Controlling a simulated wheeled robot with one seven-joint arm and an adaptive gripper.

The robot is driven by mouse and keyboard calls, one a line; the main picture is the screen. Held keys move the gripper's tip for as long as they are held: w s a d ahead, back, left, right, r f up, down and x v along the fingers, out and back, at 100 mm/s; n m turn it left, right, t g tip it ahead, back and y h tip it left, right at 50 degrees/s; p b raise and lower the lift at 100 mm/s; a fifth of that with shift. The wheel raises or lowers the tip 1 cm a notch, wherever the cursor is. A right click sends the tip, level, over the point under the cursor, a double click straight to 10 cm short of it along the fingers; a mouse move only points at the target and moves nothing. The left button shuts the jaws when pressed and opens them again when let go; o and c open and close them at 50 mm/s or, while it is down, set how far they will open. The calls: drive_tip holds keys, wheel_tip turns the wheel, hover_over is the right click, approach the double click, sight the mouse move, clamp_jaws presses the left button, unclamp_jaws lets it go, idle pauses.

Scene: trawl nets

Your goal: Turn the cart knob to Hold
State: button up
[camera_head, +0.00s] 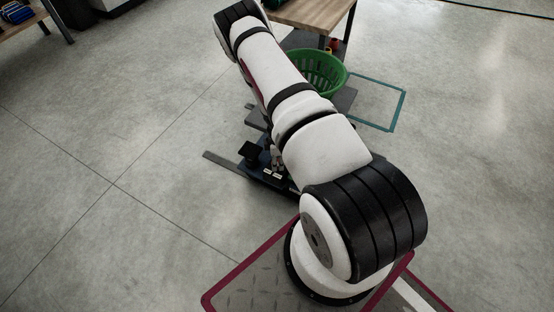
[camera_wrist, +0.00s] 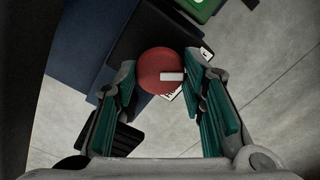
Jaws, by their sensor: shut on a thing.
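In the wrist view, a round red knob (camera_wrist: 155,70) with a white pointer bar sits between the fingers of my gripper (camera_wrist: 160,88). The green-padded fingers are shut on the knob, one on each side. The white bar points to the right in this view. A white label (camera_wrist: 172,95) with dark lettering shows partly beside the knob; its full word is hidden. In the head view, the cart (camera_head: 268,172) is a low dark frame partly hidden behind my arm, and the knob and gripper are not clearly visible there.
A green basket (camera_head: 318,72) stands on the cart's far side. A wooden table (camera_head: 310,12) is behind it. A teal outline (camera_head: 398,112) marks the floor at the right. Open concrete floor (camera_head: 110,130) lies to the left.

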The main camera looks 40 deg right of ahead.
drive_tip(key=m, duration=0.4)
drive_tip(key=shift+m, duration=0.3)
drive_tip(key=m, duration=0.3)
drive_tip(key=shift+m, duration=0.3)
drive_tip(key=m, duration=0.4)
drive_tip(key=shift+m, duration=1.8)
drive_tip(key=o, duration=1.1)
wheel_tip(320, 180, up, 12)
drive_tip(key=shift+r, duration=0.1)
